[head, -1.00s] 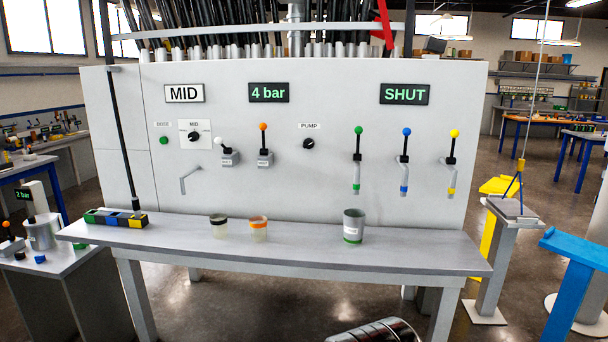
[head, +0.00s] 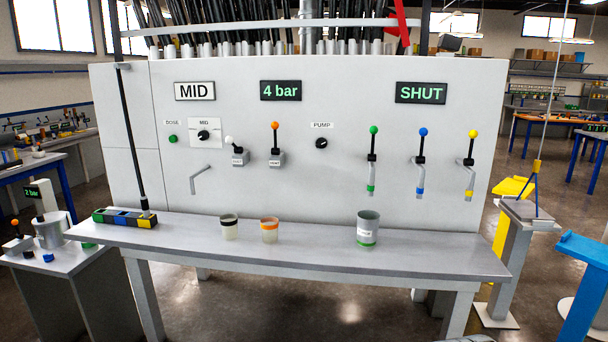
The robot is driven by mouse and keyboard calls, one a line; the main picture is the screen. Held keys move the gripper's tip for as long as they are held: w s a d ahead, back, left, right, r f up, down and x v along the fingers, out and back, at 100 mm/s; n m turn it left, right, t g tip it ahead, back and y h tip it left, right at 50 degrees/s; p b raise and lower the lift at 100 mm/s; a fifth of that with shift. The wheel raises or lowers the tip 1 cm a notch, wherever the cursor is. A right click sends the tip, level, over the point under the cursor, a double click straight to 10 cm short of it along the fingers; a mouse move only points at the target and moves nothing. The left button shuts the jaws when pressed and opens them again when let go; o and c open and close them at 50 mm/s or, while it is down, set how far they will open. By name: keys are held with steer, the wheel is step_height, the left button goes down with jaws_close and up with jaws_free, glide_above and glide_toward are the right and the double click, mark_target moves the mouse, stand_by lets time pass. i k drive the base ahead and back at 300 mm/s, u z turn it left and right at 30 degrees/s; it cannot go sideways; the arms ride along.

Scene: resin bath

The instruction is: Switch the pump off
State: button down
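The pump switch is a small round black knob (head: 321,143) on the grey front panel, in the head view right of the middle. A white label reading PUMP (head: 321,125) sits just above it. The knob's exact pointer position is too small to tell. A display reading 4 bar (head: 281,90) is above and to the left of the knob. My gripper is not in the head view, so its place and state do not show.
Levers with a white knob (head: 229,140) and an orange knob (head: 275,126) are left of the pump knob. Green, blue and yellow lever taps (head: 422,160) are to its right. Cups (head: 269,230) and a grey can (head: 368,229) stand on the bench (head: 310,258) below.

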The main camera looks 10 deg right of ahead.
mark_target(321, 142)
steer(key=u, duration=0.05)
steer(key=i, duration=1)
steer(key=z, duration=0.05)
